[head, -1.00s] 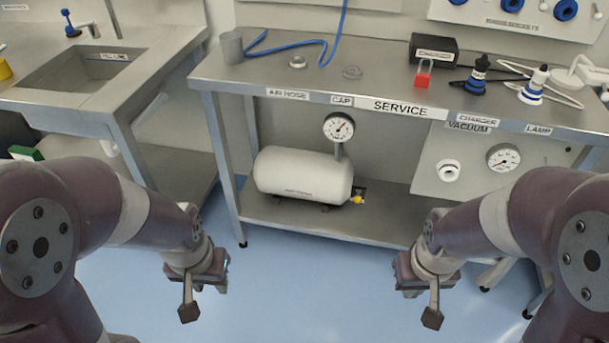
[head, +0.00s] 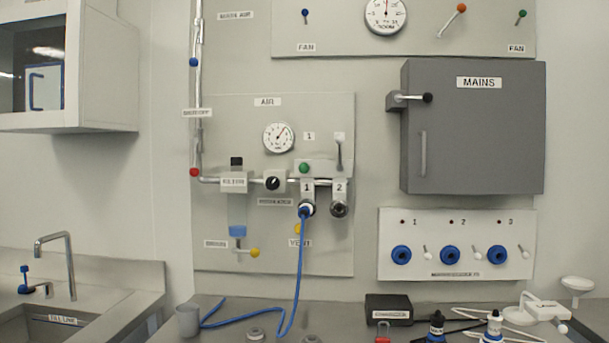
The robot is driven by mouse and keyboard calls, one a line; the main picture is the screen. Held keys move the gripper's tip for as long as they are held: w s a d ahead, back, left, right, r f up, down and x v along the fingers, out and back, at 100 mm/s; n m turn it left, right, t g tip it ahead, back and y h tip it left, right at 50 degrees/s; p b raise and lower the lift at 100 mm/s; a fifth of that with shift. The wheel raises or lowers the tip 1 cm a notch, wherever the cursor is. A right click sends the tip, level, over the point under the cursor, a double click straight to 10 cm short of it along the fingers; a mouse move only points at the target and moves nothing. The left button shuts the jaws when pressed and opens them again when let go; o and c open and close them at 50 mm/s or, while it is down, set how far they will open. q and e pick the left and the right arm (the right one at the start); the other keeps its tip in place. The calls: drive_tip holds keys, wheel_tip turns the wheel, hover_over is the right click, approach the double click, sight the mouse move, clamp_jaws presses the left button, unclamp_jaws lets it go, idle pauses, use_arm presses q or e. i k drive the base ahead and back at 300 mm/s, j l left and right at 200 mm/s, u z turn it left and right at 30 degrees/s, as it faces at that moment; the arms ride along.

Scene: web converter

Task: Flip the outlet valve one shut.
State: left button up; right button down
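The air panel (head: 225,115) is on the wall at the centre left of the head view. On it, outlet one (head: 307,187), marked 1, has the blue hose (head: 300,262) plugged into its lower end. A green knob (head: 304,168) shows just above outlet one, seemingly facing me; I cannot tell how its valve stands. Beside it, outlet two (head: 339,188), marked 2, has no hose. Neither of my grippers is in view.
A pressure gauge (head: 278,137) sits above the outlets. The grey MAINS box (head: 472,135) stands out from the wall to the right, above a socket panel (head: 455,214). Below, the bench holds a grey cup (head: 188,319) and a black charger (head: 388,309).

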sight(303, 167)
drive_tip(key=i+j+z, duration=0.1)
drive_tip(key=z, duration=0.55)
drive_tip(key=i+j+z, duration=0.2)
drive_tip(key=j, duration=0.35)
drive_tip(key=i+j+z, duration=0.2)
drive_tip(key=j, duration=0.35)
drive_tip(key=i+j+z, duration=0.1)
drive_tip(key=j+z, duration=0.15)
drive_tip(key=j, duration=0.3)
drive_tip(key=j+z, duration=0.2)
drive_tip(key=j, duration=0.4)
drive_tip(key=i, duration=0.05)
